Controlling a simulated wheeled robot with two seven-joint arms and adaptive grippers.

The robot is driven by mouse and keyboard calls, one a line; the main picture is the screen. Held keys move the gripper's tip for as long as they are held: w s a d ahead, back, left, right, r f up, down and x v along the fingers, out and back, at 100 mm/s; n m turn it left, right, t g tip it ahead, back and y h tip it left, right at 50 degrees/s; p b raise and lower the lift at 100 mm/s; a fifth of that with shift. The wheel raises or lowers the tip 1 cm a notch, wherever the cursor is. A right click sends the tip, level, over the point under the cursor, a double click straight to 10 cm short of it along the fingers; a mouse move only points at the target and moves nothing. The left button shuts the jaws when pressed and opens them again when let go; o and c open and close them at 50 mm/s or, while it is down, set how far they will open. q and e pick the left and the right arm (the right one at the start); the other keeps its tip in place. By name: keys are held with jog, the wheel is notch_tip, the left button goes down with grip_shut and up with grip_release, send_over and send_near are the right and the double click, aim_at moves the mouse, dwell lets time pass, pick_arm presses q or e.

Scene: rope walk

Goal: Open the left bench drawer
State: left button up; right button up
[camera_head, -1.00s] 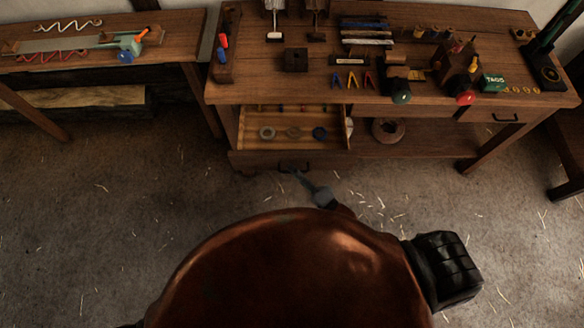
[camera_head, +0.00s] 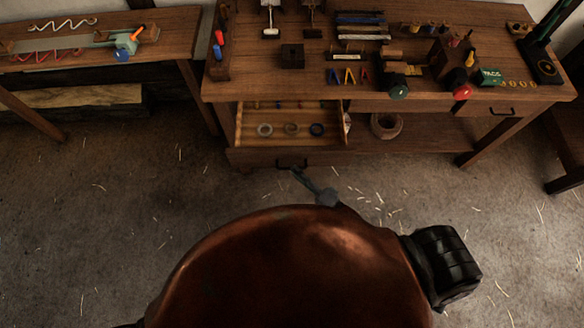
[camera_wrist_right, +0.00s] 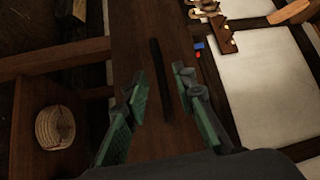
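The left bench drawer (camera_head: 242,127) stands pulled out from the bench, and several rings show inside it. Its dark bar handle (camera_head: 285,163) is on the front face. My right gripper (camera_head: 297,172) is at the right end of this handle in the head view. In the right wrist view the open fingers (camera_wrist_right: 160,77) point at the drawer front, one on each side of the dark handle (camera_wrist_right: 157,62), with gaps between. Nothing is held. Contact with the handle cannot be made out. My left gripper is not in view.
The workbench top (camera_head: 300,90) carries tools, pegs and a green tags box (camera_head: 489,76). A rope coil (camera_head: 387,126) lies on the lower shelf, right of the drawer. A second bench (camera_head: 165,42) stands at left. The floor (camera_head: 110,220) before the bench is clear except for straw bits.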

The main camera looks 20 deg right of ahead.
jog(key=v, duration=0.9)
jog(key=shift+w, duration=0.1)
jog(key=s+d+f+n+g+h, duration=0.2)
jog(key=s+d+f, duration=0.15)
jog(key=f, duration=0.65)
jog(key=s+d+f+n+g+h, duration=0.2)
jog(key=d+f+g+h, duration=0.15)
jog(key=f, duration=0.65)
jog(key=s+d+f+n+g+h, duration=0.1)
jog(key=s+d+f+n+g, duration=0.2)
jog(key=f, duration=0.6)
jog(key=s+d+f+n+g+h, duration=0.1)
jog(key=s+f+g, duration=0.1)
jog(key=s+f, duration=0.3)
jog(key=s+d+f+n+g+h, duration=0.1)
jog(key=s+f, duration=0.4)
jog(key=s, duration=0.7)
jog(key=s+d+f+n+g+h, duration=0.1)
jog(key=s+d+f+n+g, duration=0.1)
jog(key=s+f+g, duration=0.3)
jog(key=s+n, duration=0.1)
jog(key=s, duration=0.3)
jog(key=shift+s, duration=0.3)
dwell(1.2)
